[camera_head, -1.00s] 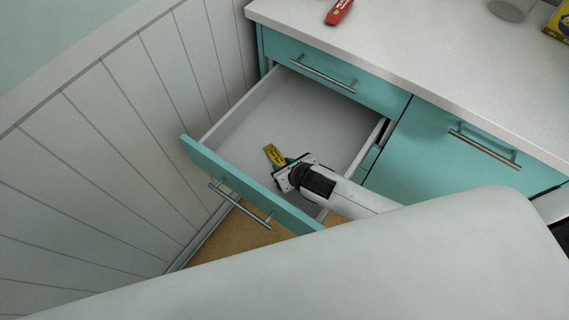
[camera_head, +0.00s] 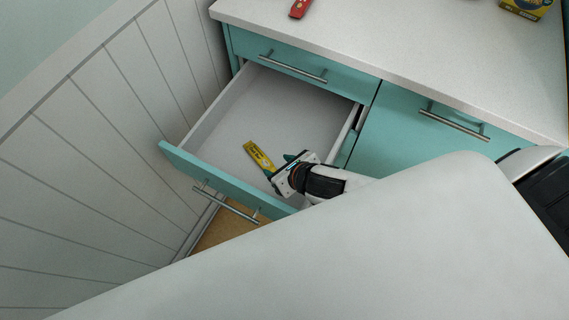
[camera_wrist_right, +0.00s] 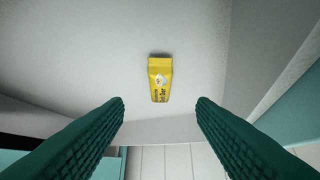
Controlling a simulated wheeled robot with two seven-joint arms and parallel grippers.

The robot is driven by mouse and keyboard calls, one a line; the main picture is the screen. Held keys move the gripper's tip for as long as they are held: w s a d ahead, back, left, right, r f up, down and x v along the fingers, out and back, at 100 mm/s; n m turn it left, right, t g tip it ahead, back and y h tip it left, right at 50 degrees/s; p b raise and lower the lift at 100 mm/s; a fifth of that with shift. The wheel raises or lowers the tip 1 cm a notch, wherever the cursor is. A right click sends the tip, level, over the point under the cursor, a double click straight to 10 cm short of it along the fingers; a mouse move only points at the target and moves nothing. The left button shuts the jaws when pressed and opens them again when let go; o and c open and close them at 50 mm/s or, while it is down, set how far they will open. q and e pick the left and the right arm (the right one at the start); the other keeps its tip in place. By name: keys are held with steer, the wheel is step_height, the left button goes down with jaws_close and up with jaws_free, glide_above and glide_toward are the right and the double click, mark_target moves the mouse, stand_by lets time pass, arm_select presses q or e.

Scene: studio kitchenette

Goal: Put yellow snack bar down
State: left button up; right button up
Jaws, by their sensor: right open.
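The yellow snack bar (camera_head: 259,155) lies in the open drawer (camera_head: 235,120), on its pale floor. It also shows in the right wrist view (camera_wrist_right: 160,79), flat on the drawer floor beyond the fingertips. My right gripper (camera_head: 277,171) is over the front part of the drawer, just right of the bar in the head view. In the wrist view its two green fingers (camera_wrist_right: 160,108) are wide apart with nothing between them, and the bar is clear of both. My left gripper is not in view.
The teal drawer front (camera_head: 225,182) with its bar handle is pulled out near the panelled wall (camera_head: 95,130). A red packet (camera_head: 299,8) and a yellow box (camera_head: 527,7) are on the white counter (camera_head: 400,40). A closed teal cabinet (camera_head: 415,130) stands right of the drawer.

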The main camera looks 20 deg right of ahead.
steer(key=v, duration=0.2)
steer(key=shift+s+r, duration=0.25)
stand_by(0.5)
